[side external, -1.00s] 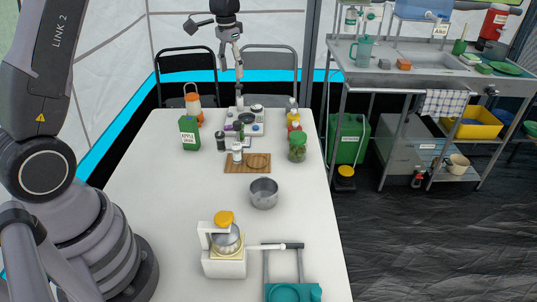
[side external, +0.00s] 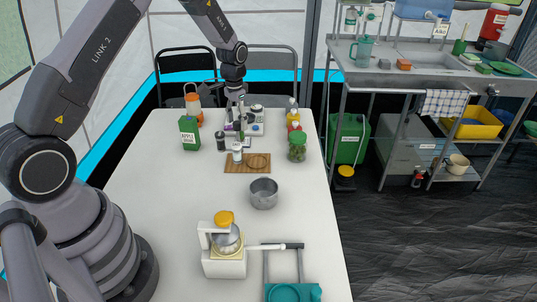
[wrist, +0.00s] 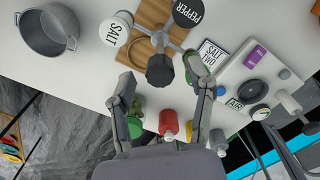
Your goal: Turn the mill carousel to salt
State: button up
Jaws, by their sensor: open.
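The mill carousel shows in the wrist view with a dark central knob (wrist: 160,68) and grey arms. A white mill lettered SALT (wrist: 115,28) is at its upper left, and a dark mill lettered PEPPER (wrist: 190,12) is at its upper right. In the side external view the white mill (side external: 237,153) stands by the wooden board and the dark mill (side external: 220,142) to its left. My gripper (wrist: 166,82) is open and points down above the carousel. The knob lies between its fingertips in the picture; I see no contact. A card (wrist: 212,55) reads SALT TWO.
A wooden board (side external: 234,167) is beside the carousel, with a steel pot (side external: 264,194) nearer the camera. A green carton (side external: 189,133) stands left, a green-lidded jar (side external: 297,147) right. A device with a gauge (wrist: 240,75) is behind the carousel. The near left tabletop is clear.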

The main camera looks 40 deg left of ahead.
jog(key=shift+f, duration=0.3)
grip_shut()
